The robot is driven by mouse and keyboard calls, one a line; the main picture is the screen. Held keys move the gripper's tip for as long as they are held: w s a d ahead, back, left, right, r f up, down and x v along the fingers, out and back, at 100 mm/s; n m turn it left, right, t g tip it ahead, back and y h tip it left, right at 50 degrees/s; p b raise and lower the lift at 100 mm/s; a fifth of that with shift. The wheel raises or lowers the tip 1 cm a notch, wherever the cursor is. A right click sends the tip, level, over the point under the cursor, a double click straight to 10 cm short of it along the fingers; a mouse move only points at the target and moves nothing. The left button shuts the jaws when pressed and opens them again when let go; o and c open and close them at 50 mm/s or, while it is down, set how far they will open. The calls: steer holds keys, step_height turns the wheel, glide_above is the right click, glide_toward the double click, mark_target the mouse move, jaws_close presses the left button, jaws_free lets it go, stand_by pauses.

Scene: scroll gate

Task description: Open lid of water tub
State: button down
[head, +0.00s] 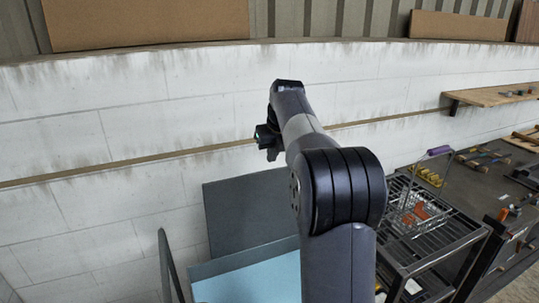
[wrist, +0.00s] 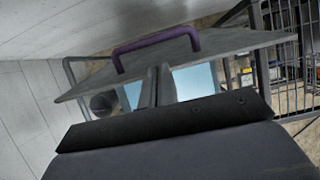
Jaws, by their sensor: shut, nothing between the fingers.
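The water tub (head: 200,272), with light blue water (head: 255,275), is at the bottom middle of the head view, partly behind my arm. A dark grey lid panel (head: 245,208) stands raised at its back, near the white wall. In the wrist view the grey lid (wrist: 235,42) spans the upper middle, with a purple handle (wrist: 150,43) on it. My gripper (wrist: 157,75) is shut and empty, its fingers pointing toward the lid, close below the handle in the picture. Blue shows either side of the fingers. I cannot tell whether the fingers touch the lid. My arm hides the fingertips in the head view.
A dark metal rack (head: 440,240) with a wire basket (head: 415,212) stands right of the tub. A workbench (head: 485,185) with tools and a wall shelf (head: 495,95) are farther right. A dark rail (head: 165,262) rises left of the tub. The white wall (head: 90,120) is close behind.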

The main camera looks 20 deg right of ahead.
glide_above(269, 189)
steer(key=w, duration=0.1)
step_height(269, 189, down, 6)
steer(key=shift+d+f+p, duration=0.1)
steer(key=shift+f+p, duration=0.15)
steer(key=shift+p, duration=0.15)
steer(key=shift+d, duration=0.1)
